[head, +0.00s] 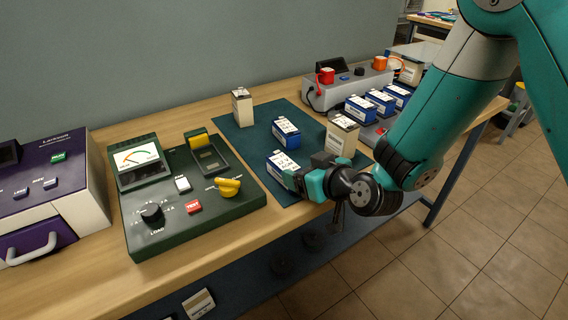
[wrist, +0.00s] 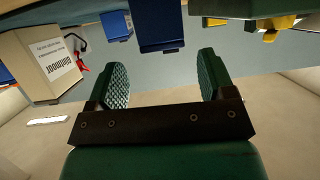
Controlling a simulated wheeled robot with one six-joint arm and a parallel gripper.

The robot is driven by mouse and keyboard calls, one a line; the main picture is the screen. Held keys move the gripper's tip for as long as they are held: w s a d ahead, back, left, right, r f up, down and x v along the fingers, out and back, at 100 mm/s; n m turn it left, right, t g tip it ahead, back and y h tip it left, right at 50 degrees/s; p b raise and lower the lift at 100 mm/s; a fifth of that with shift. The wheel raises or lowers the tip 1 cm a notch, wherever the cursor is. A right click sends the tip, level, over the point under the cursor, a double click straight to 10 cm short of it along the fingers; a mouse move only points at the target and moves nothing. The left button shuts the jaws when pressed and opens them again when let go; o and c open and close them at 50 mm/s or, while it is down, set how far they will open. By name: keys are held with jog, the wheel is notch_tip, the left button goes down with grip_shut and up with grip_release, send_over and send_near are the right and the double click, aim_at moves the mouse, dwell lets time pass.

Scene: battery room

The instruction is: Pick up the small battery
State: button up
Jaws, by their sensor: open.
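A blue battery with a white label top (head: 284,162) lies at the near edge of the dark mat. My gripper (head: 297,181) is right beside it, low over the near edge of the bench. In the wrist view the open fingers (wrist: 164,78) are apart with nothing held between them. The blue battery (wrist: 158,24) shows just ahead of the gap, roughly in line with it. Whether the fingertips touch it I cannot tell. A second blue battery (head: 286,131) stands farther back on the mat; a blue one also shows in the wrist view (wrist: 116,25).
Cream batteries stand on the mat (head: 342,136) near my gripper and at the back left (head: 242,107). A green tester (head: 185,215) with a yellow knob (head: 229,187) is at the left. A grey charger (head: 350,88) and several blue batteries (head: 380,102) are at the right.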

aim_at(286, 164)
jog(key=shift+a+p+x, duration=0.2)
jog(key=shift+p+x, duration=1.05)
jog(key=shift+x, duration=1.5)
jog(key=shift+r, duration=0.15)
jog(key=c, duration=1.3)
jog(key=shift+c, duration=0.4)
jog(key=shift+r, duration=0.15)
